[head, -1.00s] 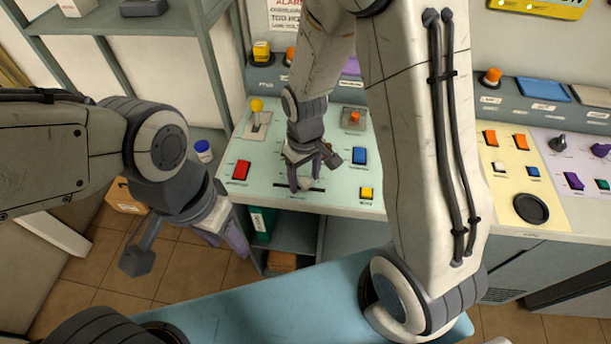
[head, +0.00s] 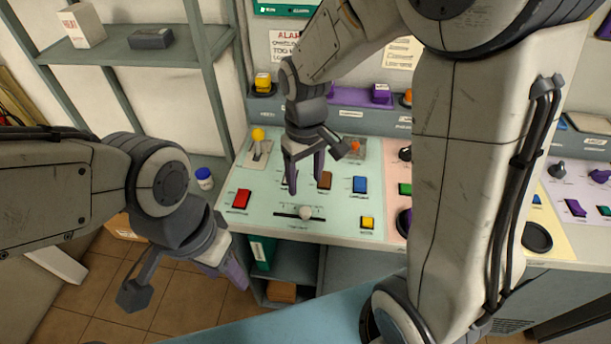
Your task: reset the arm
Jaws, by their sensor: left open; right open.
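My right gripper (head: 304,188) is open and empty. It points down over the pale green panel (head: 262,205), with its purple fingers in front of a brown rocker switch (head: 324,180) and partly hiding another switch. My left gripper (head: 224,268) is open and empty at the lower left, in front of the desk edge and over the floor.
The panel also carries a red switch (head: 241,198), a blue switch (head: 360,184), a yellow button (head: 367,222) and a yellow-topped lever (head: 258,135). A blue-capped jar (head: 204,178) stands left of the desk. My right arm hides part of the panels.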

